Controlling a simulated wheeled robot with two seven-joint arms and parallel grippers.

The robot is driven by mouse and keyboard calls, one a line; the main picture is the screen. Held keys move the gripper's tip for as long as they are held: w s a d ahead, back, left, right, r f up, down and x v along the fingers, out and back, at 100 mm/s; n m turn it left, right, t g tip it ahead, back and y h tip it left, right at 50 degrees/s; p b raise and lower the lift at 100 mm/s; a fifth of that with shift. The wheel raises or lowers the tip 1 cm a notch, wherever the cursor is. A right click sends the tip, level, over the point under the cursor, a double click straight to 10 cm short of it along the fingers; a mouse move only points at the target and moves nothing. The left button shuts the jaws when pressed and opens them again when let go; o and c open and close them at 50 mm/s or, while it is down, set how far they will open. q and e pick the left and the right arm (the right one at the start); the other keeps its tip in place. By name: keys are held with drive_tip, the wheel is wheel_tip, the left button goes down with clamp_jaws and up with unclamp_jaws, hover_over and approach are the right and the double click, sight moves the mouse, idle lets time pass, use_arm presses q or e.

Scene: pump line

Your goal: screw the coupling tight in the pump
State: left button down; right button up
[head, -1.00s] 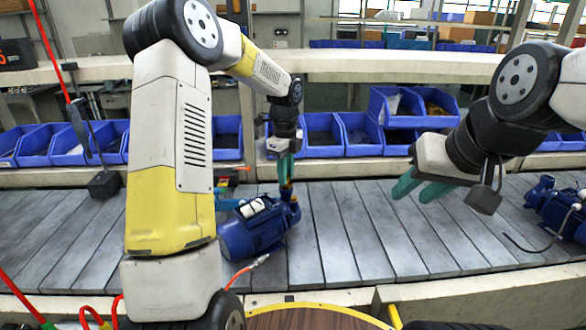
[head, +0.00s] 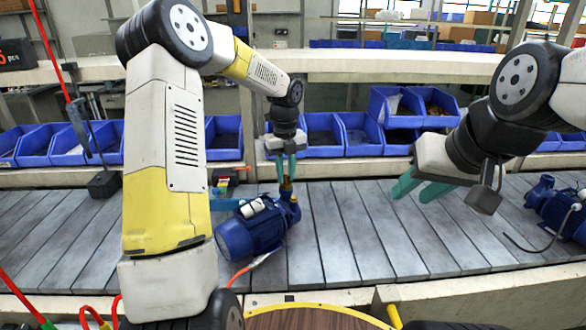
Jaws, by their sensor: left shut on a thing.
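The blue pump (head: 252,232) lies on the slatted conveyor near the middle of the head view, its outlet end to the right. A small brass-coloured coupling (head: 286,188) stands upright at the top of the pump's outlet. My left gripper (head: 286,178) points straight down over the outlet, its teal fingers shut on the coupling. How deep the coupling sits in the outlet cannot be seen. My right gripper (head: 416,193) hangs over the conveyor to the right, apart from the pump, its teal fingers apart and empty.
Another blue pump (head: 560,208) with a dark cable lies at the far right of the conveyor (head: 360,235). Blue bins (head: 225,138) line the shelf behind. A small multicoloured object (head: 226,186) lies behind the pump. The slats between the pumps are clear.

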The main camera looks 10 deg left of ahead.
use_arm(q)
drive_tip(key=m, duration=0.3)
idle(0.4)
drive_tip(key=c, duration=1.3)
unclamp_jaws()
drive_tip(key=shift+c, duration=0.2)
drive_tip(key=n, duration=0.3)
